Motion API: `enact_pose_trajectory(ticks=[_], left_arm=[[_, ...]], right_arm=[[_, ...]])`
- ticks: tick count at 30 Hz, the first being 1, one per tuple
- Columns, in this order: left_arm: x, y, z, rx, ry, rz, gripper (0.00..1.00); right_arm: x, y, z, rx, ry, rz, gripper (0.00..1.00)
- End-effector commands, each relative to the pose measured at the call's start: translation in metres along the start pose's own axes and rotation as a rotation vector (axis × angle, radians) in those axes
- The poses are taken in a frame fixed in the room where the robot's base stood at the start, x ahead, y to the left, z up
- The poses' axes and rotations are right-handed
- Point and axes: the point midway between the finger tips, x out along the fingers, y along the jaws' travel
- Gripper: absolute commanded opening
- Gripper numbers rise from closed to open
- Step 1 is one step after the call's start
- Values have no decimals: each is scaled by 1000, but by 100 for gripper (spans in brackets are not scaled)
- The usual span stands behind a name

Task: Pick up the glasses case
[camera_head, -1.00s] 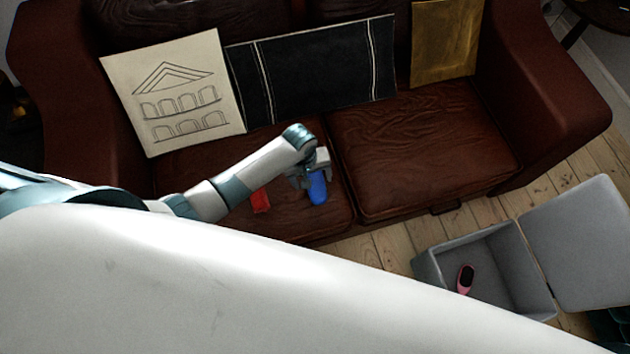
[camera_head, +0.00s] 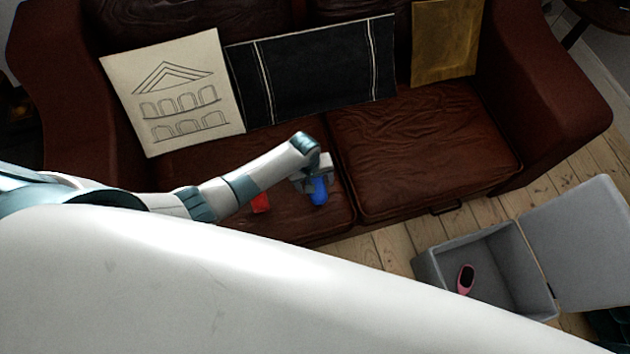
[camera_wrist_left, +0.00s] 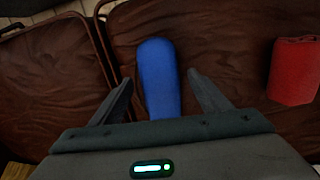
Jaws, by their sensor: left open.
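The glasses case appears to be the blue, elongated, rounded object (camera_head: 319,191) lying on the left seat cushion of the sofa. It also shows in the left wrist view (camera_wrist_left: 158,70), with its near end hidden behind the gripper body. My left gripper (camera_head: 312,182) is open over the blue case. In the left wrist view the fingers of my left gripper (camera_wrist_left: 160,78) stand one on each side of the case, with gaps visible between them and it. My right gripper is not in view.
A red object (camera_head: 261,202) lies on the same cushion, partly behind my left arm; it also shows in the left wrist view (camera_wrist_left: 294,70). Pillows lean on the brown sofa's (camera_head: 420,150) backrest. A grey open box (camera_head: 430,268) holding a pink item (camera_head: 465,279) stands on the floor.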

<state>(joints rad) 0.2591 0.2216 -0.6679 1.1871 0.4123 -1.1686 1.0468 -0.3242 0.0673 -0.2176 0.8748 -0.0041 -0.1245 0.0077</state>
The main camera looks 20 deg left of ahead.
Motion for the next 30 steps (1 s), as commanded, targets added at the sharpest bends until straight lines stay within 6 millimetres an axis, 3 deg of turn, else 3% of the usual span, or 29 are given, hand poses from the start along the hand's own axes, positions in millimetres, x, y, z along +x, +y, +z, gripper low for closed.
enact_pose_trajectory(ticks=[3, 9, 22, 30], left_arm=[[0, 0, 0, 0, 0, 0, 68], [0, 0, 0, 0, 0, 0, 24], [-5, 1, 0, 0, 0, 1, 24], [-32, 5, 0, 1, 0, 3, 24]], right_arm=[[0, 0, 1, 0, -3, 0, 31], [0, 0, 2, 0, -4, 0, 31], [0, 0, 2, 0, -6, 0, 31], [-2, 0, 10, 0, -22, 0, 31]])
